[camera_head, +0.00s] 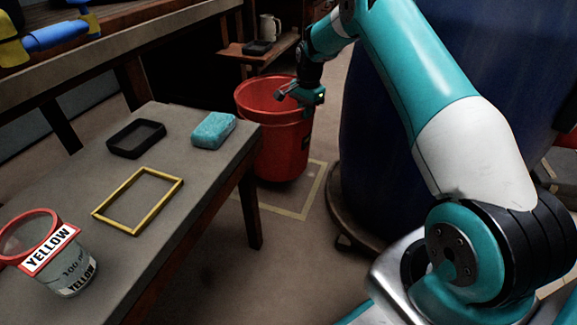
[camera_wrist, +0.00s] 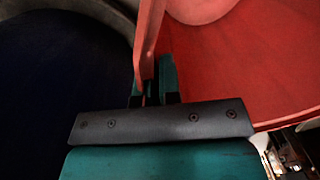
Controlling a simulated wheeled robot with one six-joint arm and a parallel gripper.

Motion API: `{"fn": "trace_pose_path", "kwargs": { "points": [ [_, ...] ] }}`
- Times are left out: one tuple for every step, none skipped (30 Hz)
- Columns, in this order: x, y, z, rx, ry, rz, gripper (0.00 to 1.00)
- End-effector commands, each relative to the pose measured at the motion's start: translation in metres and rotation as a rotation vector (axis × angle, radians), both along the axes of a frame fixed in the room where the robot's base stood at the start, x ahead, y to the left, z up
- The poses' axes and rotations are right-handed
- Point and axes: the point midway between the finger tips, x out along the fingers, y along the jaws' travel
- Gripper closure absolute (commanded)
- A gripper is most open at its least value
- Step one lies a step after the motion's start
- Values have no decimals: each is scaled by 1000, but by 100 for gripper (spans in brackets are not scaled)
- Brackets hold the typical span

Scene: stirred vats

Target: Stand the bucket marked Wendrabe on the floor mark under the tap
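A red bucket (camera_head: 272,150) is upright beyond the table's far right corner. No name can be read on it. Its base overlaps a pale yellow floor mark (camera_head: 312,190) in the head view. I cannot tell whether it touches the floor. My gripper (camera_head: 300,95) is at the bucket's right rim. In the wrist view, the fingers of my gripper (camera_wrist: 153,92) are closed on the red rim, and the bucket's wall (camera_wrist: 235,65) fills the right. The tap cannot be made out.
A big dark blue vat (camera_head: 375,150) stands on a round base just right of the bucket. The table (camera_head: 190,215) holds a black tray (camera_head: 136,139), a blue sponge (camera_head: 213,130), a yellow frame (camera_head: 138,200) and a jar marked YELLOW (camera_head: 70,275). A shelf with a jug (camera_head: 269,27) is behind.

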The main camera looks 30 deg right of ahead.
Motion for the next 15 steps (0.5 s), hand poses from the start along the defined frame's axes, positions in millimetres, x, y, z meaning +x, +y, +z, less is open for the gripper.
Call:
{"fn": "trace_pose_path", "kwargs": {
  "points": [
    [0, 0, -13, 0, 0, 0, 100],
    [0, 0, -19, 0, 0, 0, 100],
    [0, 0, -28, 0, 0, 0, 100],
    [0, 0, -34, 0, 0, 0, 100],
    [0, 0, -40, 0, 0, 0, 100],
    [0, 0, -47, 0, -1, 0, 100],
    [0, 0, -50, -1, -1, 0, 100],
    [0, 0, -53, -1, -1, 0, 100],
    [0, 0, -56, -1, -1, 0, 100],
    [0, 0, -59, -1, -1, 0, 100],
    [0, 0, -61, -1, -1, 0, 100],
    [0, 0, -66, -1, -1, 1, 100],
    [0, 0, -71, -1, -1, 1, 100],
    [0, 0, -76, -1, -1, 1, 100],
    [0, 0, -83, -1, -1, 1, 100]
  ]
}}
